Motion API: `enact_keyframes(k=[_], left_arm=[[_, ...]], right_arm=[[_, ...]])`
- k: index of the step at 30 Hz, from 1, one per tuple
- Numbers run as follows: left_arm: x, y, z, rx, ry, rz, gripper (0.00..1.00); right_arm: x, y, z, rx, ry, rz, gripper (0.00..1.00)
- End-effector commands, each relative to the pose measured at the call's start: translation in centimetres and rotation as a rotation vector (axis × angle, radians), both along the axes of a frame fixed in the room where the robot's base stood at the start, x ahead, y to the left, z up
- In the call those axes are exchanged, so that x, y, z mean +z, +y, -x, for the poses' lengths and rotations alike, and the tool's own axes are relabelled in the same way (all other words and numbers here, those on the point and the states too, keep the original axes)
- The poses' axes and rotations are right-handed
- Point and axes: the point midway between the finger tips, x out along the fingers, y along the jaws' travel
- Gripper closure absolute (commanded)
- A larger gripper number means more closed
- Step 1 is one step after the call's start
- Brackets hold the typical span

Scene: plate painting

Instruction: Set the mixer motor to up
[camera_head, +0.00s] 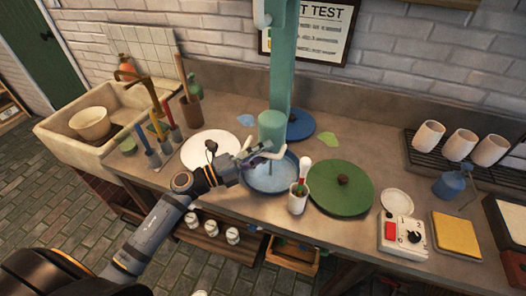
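The mixer motor (271,127) is a teal cylinder on a tall teal column (281,60). It hangs low, just above a blue bowl (268,181) on the counter. My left gripper (264,153) is at the lower end of the motor, reaching in from the lower left. Its fingers appear spread around the motor's underside. Whether they touch or grip it is too small to tell, and the motor's lower end is partly hidden. My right gripper is not in view.
A white disc (210,150) lies left of the bowl and a green disc (340,190) lies right. A white cup (298,201) with tools stands close by the bowl. A control box (403,237) with a red switch sits at right. A sink (75,140) is at left.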

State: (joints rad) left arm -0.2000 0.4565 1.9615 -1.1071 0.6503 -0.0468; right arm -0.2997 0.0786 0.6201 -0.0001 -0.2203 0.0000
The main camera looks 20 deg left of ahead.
Motion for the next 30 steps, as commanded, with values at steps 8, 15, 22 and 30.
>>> enact_keyframes(k=[8, 15, 22, 30], left_arm=[[-0.05, -0.04, -0.03, 0.000, 0.001, -0.001, 0.68], [-0.05, -0.03, -0.02, -0.001, 0.000, -0.002, 1.00], [-0.07, -0.03, -0.01, -0.001, 0.000, -0.002, 1.00], [0.88, -0.03, -0.01, -0.001, -0.001, -0.002, 1.00]], right_arm=[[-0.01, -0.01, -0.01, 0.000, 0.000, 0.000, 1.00], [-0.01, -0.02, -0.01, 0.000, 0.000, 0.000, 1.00], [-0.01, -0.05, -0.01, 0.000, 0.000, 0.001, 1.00], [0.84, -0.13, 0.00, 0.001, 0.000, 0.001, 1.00]])
